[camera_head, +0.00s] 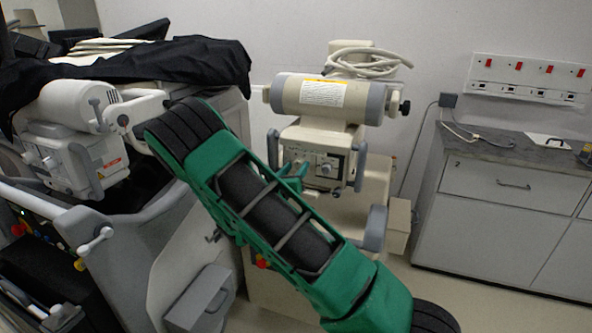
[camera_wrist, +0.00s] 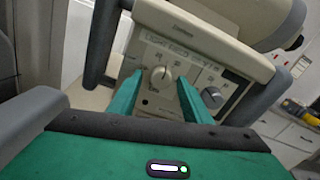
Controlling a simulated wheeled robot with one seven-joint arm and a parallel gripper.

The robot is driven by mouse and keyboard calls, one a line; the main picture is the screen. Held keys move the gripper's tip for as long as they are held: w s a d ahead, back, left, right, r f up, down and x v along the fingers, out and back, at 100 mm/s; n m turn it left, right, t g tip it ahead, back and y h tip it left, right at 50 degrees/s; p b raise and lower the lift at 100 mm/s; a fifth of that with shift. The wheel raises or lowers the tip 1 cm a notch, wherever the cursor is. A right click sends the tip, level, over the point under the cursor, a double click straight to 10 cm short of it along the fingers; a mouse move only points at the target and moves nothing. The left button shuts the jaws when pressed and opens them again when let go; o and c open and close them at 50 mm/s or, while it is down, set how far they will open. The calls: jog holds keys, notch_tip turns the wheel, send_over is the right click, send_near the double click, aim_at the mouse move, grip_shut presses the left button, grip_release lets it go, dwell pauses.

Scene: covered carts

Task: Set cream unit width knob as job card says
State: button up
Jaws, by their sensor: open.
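The cream unit (camera_head: 318,142) stands mid-picture in the head view, its control panel facing me. In the wrist view the panel (camera_wrist: 190,45) shows a cream round knob (camera_wrist: 160,77) with a pointer and a darker grey knob (camera_wrist: 212,97) to its right. The print beside them is too blurred to read, so I cannot tell which is the width knob. My green gripper (camera_wrist: 159,79) is open, its fingertips on either side of the cream knob; I cannot tell whether they touch it. In the head view my gripper (camera_head: 295,172) is at the panel's left part.
A similar unit (camera_head: 72,140) sits at left on a cart, partly under a black cover (camera_head: 190,60). Grey handles (camera_wrist: 105,35) flank the panel. A white sheet (camera_head: 549,140), unreadable, lies on the grey cabinet (camera_head: 505,225) at right. Open floor lies before that cabinet.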

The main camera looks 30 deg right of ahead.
jog(key=shift+w+d, duration=0.15)
jog(key=c, duration=1)
jog(key=shift+d, duration=0.1)
jog(key=shift+c, duration=0.2)
